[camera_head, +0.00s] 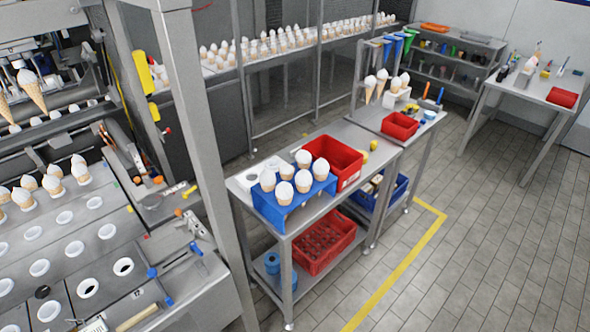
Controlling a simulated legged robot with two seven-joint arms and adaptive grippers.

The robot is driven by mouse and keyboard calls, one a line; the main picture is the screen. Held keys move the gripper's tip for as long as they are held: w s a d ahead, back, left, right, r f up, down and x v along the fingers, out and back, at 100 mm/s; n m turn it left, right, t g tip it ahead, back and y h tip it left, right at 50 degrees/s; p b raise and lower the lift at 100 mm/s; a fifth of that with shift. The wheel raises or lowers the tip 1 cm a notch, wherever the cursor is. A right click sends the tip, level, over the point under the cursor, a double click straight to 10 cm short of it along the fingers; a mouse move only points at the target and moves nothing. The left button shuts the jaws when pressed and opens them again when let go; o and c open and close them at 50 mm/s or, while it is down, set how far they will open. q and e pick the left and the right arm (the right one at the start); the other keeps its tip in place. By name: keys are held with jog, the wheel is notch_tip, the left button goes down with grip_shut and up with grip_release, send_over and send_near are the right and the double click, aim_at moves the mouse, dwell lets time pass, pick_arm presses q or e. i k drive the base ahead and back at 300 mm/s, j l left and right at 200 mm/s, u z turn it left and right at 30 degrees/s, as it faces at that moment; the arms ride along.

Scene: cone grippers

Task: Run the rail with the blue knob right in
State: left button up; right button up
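Small blue knobs sit at the right edge of the cone machine (110,262), in the lower left. One blue knob (152,272) and another blue knob (168,301) are close together near the front. A blue-ended piece (195,248) lies further right on the machine's side ledge. I cannot tell which of these belongs to the rail, or how far in any rail sits. Neither of my grippers is in view.
A grey post (190,110) stands between the machine and a steel cart (350,135). The cart bears a blue cone stand (262,208) and a red crate (345,160). Tiled floor at the right is open, with a yellow line (400,270).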

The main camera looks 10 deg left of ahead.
aim_at(157, 248)
jog(key=u, duration=1.4)
